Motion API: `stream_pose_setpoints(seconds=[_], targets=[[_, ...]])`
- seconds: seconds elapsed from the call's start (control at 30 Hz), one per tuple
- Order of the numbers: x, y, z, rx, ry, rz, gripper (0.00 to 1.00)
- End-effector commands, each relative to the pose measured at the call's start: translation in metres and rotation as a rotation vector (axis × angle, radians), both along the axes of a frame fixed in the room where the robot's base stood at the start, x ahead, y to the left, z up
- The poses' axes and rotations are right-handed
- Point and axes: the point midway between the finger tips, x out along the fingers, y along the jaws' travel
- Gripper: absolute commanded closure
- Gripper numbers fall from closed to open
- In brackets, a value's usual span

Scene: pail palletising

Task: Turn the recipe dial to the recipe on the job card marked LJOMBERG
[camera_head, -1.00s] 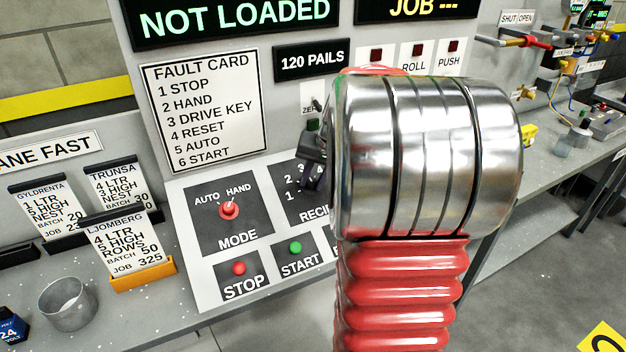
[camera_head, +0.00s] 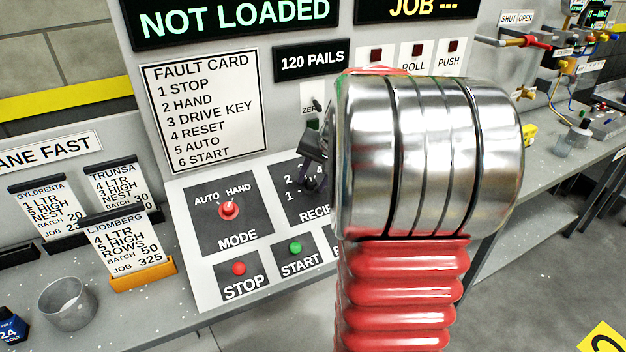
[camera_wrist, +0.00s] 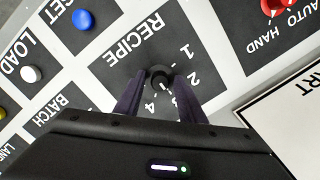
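The job card marked LJOMBERG (camera_head: 112,250) stands in an orange holder at the left in the head view. It reads 4 LTR, 5 HIGH, ROWS, batch 50, job 325. The black recipe dial (camera_wrist: 160,77) shows upside down in the wrist view, with numbers 1 to 4 around it and the word RECIPE. My gripper (camera_wrist: 159,80) is over it, its two dark fingers apart on either side of the knob. A clear grip on the knob is not visible. The dial's pointer direction is too small to tell. In the head view my arm hides much of the recipe panel (camera_head: 283,183).
The MODE switch (camera_head: 229,210), red STOP button (camera_head: 239,268) and green START button (camera_head: 295,247) sit close by on the panel. GYLDRENTA (camera_head: 45,212) and TRUNSA (camera_head: 118,188) cards stand behind the LJOMBERG card. A blue button (camera_wrist: 82,19) lies near the dial.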

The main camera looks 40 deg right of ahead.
Motion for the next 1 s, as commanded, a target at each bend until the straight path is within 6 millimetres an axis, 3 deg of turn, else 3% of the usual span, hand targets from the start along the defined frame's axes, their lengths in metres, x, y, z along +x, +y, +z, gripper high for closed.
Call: stream_pose_setpoints(seconds=[0.47,1.0], targets=[[-0.002,0.0,0.007,-0.001,-0.001,0.001,0.58],[-0.038,0.003,0.083,-0.001,-0.002,0.0,0.58]])
